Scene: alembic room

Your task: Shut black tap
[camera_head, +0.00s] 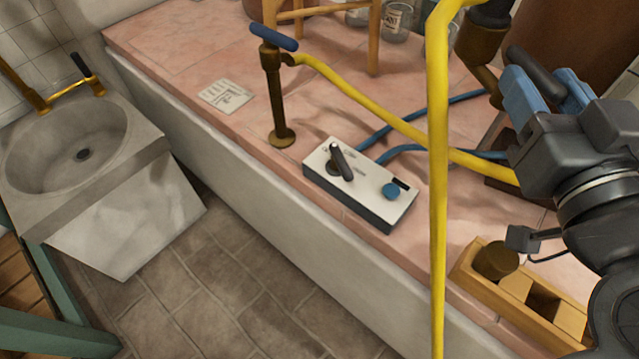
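A black bar handle (532,70) is at the upper right, by a dark brass pipe fitting (478,46) whose join to it is partly hidden. My gripper (548,88) is at this handle, its blue fingers apart on either side of the bar's lower end. I cannot tell whether the fingers touch the bar. Another small black handle (81,65) sits on the brass pipe over the sink at the far left, well away from my gripper.
A yellow hose (437,190) hangs in front of the counter. A brass tap with a blue handle (274,38), a control box with a black lever (365,184), a wooden rack (478,282) and glass jars (397,22) stand on the pink counter. The stone sink (140,125) is at left.

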